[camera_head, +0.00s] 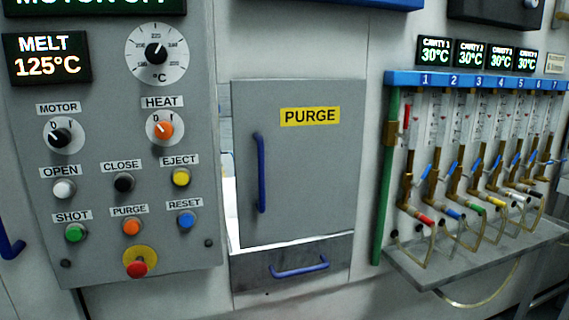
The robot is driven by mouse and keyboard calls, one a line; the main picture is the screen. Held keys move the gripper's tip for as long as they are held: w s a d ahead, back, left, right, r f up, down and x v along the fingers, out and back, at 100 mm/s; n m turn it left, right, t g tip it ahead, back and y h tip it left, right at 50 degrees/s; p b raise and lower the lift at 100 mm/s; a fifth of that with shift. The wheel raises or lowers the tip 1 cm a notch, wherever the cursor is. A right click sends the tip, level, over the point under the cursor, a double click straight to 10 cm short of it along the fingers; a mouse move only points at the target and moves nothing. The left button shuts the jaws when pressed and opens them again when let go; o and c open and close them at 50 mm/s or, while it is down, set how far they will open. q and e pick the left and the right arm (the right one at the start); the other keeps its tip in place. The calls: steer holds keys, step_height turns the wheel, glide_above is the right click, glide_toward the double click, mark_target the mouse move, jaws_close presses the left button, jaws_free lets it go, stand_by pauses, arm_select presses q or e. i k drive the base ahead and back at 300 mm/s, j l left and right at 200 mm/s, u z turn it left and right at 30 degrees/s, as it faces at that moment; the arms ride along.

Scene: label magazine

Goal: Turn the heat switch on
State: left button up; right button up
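The heat switch (164,129) is an orange rotary knob on a white round plate, under the HEAT label (162,103) on the grey control panel (130,210) at the left. Its plate has a 0 mark at upper left and an I mark at upper right. The knob's pointer seems to lean to the upper left, toward 0, but it is small. Neither of my grippers is in view, and nothing covers the switch.
The black motor switch (60,136) is left of the heat switch, the temperature dial (157,53) above, and several push buttons below. A purge door (305,175) with a blue handle is to the right. A shelf with hoses (480,250) juts out farther right.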

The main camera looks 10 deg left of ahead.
mark_target(164, 130)
steer(key=u, duration=1.3)
